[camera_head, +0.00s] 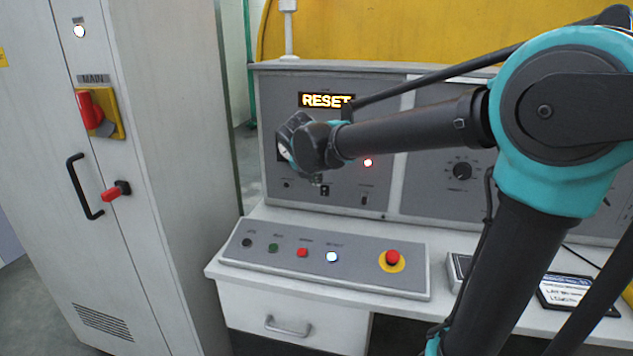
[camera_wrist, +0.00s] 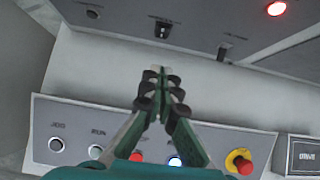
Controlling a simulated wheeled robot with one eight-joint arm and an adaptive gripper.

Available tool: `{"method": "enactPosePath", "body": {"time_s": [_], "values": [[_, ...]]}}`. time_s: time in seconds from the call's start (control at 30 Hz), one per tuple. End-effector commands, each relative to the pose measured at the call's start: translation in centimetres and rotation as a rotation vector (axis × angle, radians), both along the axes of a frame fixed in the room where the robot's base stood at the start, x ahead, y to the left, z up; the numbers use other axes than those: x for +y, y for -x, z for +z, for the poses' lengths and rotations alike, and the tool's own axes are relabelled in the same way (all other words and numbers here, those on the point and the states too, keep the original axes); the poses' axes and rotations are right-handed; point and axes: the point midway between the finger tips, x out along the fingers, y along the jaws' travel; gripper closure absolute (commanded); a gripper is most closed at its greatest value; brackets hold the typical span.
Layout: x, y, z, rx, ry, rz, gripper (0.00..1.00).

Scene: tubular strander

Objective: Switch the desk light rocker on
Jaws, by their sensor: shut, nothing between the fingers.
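The upright grey control panel (camera_head: 420,185) stands at the back of the desk. Low on it are small switches with labels too small to read. In the wrist view, a black rocker-like switch (camera_wrist: 163,27) is at the top middle and another dark switch (camera_wrist: 225,48) is to its right; I cannot tell which is the desk light rocker. Whether either is on is unclear. My gripper (camera_wrist: 160,78) is shut and empty, its tips showing below these switches in the wrist view. No contact is visible. In the head view my wrist hides part of the panel.
A sloped console (camera_head: 320,262) below holds several buttons, including a lit one (camera_head: 332,257) and a red emergency stop (camera_head: 392,258). A lit RESET sign (camera_head: 326,100) and a red lamp (camera_head: 368,162) are on the panel. A tall cabinet (camera_head: 165,150) stands left.

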Motion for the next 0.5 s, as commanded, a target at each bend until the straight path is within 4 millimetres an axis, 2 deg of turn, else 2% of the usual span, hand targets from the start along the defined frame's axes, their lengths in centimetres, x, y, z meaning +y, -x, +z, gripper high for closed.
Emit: {"method": "enactPosePath", "body": {"time_s": [0.13, 0.5], "values": [[0.2, 0.3, -1.2, 0.052, -0.011, 0.0, 1.0], [0.2, 0.0, -1.7, 0.058, -0.012, 0.0, 1.0]]}}
